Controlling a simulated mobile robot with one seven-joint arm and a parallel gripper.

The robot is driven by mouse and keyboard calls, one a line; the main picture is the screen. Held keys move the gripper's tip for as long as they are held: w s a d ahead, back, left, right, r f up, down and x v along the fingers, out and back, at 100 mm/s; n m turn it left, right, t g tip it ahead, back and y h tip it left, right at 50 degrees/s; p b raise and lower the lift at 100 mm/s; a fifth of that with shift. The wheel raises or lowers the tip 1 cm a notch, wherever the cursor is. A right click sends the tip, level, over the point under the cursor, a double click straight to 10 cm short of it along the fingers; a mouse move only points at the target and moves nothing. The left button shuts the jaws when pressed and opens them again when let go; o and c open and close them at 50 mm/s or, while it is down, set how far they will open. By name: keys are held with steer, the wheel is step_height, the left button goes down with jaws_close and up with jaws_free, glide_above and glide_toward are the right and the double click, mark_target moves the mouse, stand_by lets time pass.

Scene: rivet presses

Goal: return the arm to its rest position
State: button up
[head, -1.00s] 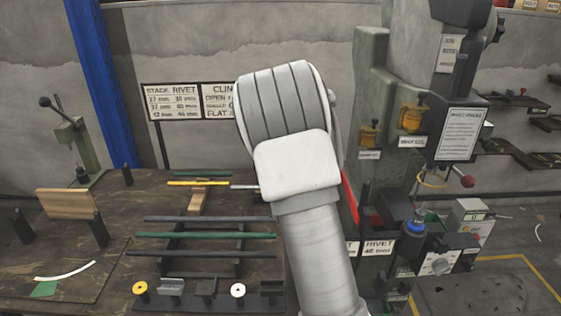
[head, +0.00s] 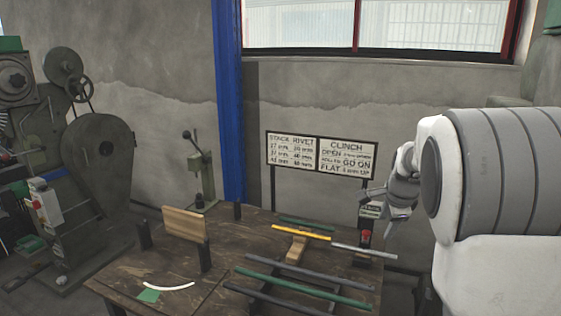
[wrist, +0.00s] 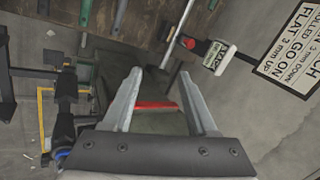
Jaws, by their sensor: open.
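My gripper (wrist: 162,75) is open and empty in the wrist view, its two grey fingers spread apart in front of the camera. In the head view my gripper (head: 393,212) hangs small at the right of centre, partly hidden by my large white and grey arm link. It is in front of the wall, by the right end of the workbench (head: 130,275). A red bar (wrist: 155,105) shows between the fingers in the wrist view, beyond them and not held.
Coloured bars (head: 300,283) lie on the bench. A signboard (head: 320,153) stands behind it and shows in the wrist view (wrist: 295,45). A red-topped post (head: 365,236) with a label stands close to my gripper. A green press (head: 95,170) stands at the left.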

steer(key=s+a+r+n+y+p, duration=0.1)
steer(key=s+a+r+n, duration=0.5)
steer(key=s, duration=0.3)
steer(key=s+a+r+n+p, duration=0.1)
steer(key=s+a+n, duration=0.2)
steer(key=s, duration=0.9)
steer(key=s+a+r+n+p, duration=0.1)
steer(key=s+a+n, duration=0.3)
steer(key=s+n, duration=0.5)
steer(key=s+p, duration=0.1)
steer(key=s, duration=0.2)
steer(key=shift+r+n, duration=0.3)
steer(key=shift+n, duration=0.1)
